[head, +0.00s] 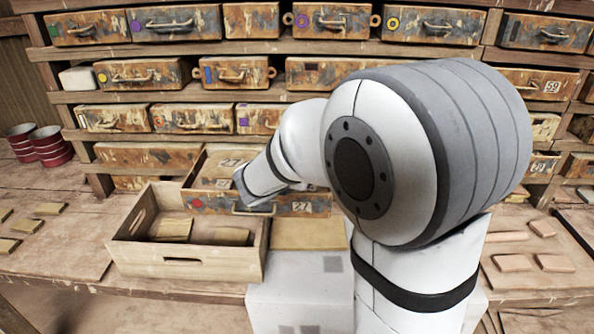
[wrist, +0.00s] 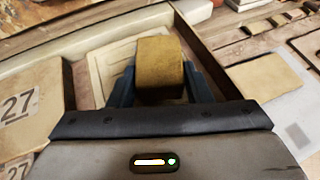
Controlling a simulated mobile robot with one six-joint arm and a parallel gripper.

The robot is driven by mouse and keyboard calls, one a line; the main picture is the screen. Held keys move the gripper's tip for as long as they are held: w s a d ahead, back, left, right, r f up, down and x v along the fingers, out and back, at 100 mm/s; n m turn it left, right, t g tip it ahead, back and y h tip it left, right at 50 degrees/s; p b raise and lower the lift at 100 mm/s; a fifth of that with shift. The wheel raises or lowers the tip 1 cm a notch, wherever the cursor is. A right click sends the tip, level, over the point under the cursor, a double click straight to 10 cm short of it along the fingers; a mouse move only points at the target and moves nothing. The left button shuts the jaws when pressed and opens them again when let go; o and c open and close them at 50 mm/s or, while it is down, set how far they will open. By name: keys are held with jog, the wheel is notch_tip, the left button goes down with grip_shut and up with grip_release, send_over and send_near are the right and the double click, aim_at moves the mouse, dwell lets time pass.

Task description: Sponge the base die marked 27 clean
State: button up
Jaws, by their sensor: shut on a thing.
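My gripper (wrist: 158,85) is shut on a yellow-brown sponge (wrist: 160,62), held between its two dark blue fingers in the wrist view. A block labelled 27 (wrist: 25,98) sits at the left inside.
A wooden crate (head: 125,247) with tan slabs stands in front and left. A tan board (head: 305,237) lies right of it on a white block.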

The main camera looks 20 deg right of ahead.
jog(key=shift+w+d+f, duration=0.15)
jog(key=shift+w+d, duration=0.05)
jog(key=shift+w, duration=0.5)
jog(key=shift+w+d, duration=0.3)
jog(key=shift+w, duration=0.55)
jog(key=shift+w+d, duration=0.25)
jog(key=shift+w, duration=0.65)
jog(key=shift+s+a+b, duration=0.2)
jog(key=shift+s+a, duration=0.05)
jog(key=shift+s, duration=0.5)
jog(key=shift+s+a+b, duration=0.2)
jog(key=shift+s, duration=0.5)
jog(key=shift+w, duration=0.15)
